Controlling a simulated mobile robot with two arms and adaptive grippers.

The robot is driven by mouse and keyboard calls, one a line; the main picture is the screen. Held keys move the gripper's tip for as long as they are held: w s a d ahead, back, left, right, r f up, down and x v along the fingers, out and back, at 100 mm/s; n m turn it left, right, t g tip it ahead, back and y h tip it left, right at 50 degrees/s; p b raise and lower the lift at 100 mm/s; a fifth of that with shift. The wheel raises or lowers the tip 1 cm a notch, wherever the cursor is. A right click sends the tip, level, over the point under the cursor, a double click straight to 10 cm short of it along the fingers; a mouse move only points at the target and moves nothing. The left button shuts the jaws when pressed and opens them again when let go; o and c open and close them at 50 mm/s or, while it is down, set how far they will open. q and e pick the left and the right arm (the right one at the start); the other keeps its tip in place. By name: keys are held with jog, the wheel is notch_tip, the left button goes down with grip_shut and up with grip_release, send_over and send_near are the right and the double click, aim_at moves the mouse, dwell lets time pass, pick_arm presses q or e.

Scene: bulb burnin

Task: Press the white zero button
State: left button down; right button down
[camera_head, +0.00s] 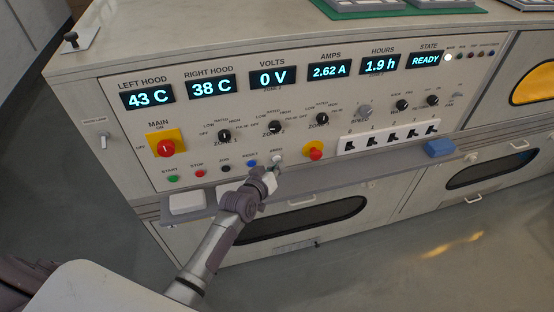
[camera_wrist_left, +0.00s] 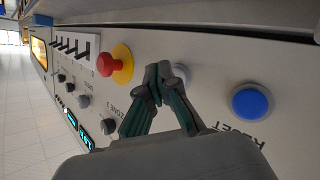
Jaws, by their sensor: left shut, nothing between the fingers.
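The white zero button (camera_head: 277,158) is on the lower row of the panel, right of the blue reset button (camera_head: 252,163). In the left wrist view the white button (camera_wrist_left: 181,74) shows partly behind my fingers, with the blue button (camera_wrist_left: 252,101) to its right. My left gripper (camera_head: 273,172) is shut and empty, its fingertips just below and close to the zero button in the head view. In the wrist view the left fingertips (camera_wrist_left: 158,72) overlap the button's left edge; whether they touch it I cannot tell. My right gripper is not in view.
A red knob on a yellow base (camera_head: 316,152) is close right of the zero button. Black (camera_head: 224,168), red (camera_head: 197,173) and green (camera_head: 173,178) buttons lie to the left. A grey ledge (camera_head: 360,166) runs below, carrying a blue block (camera_head: 439,148) and a white block (camera_head: 187,203).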

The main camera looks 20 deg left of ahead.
pick_arm(q)
jog(key=shift+w+a, duration=0.25)
jog(key=shift+w, duration=0.1)
dwell(0.7)
jog(key=shift+s, duration=0.1)
jog(key=shift+s+d+r, duration=0.1)
jog(key=shift+d, duration=0.05)
jog(key=shift+s+d+p, duration=0.3)
jog(key=shift+s+p, duration=0.2)
jog(key=shift+s+d+p, duration=0.2)
jog(key=shift+s+p, duration=0.1)
jog(key=shift+p, duration=0.05)
jog(key=s+d+p, duration=0.2)
jog(key=shift+s, duration=0.4)
jog(key=shift+s+d, duration=0.25)
jog(key=shift+s, duration=0.15)
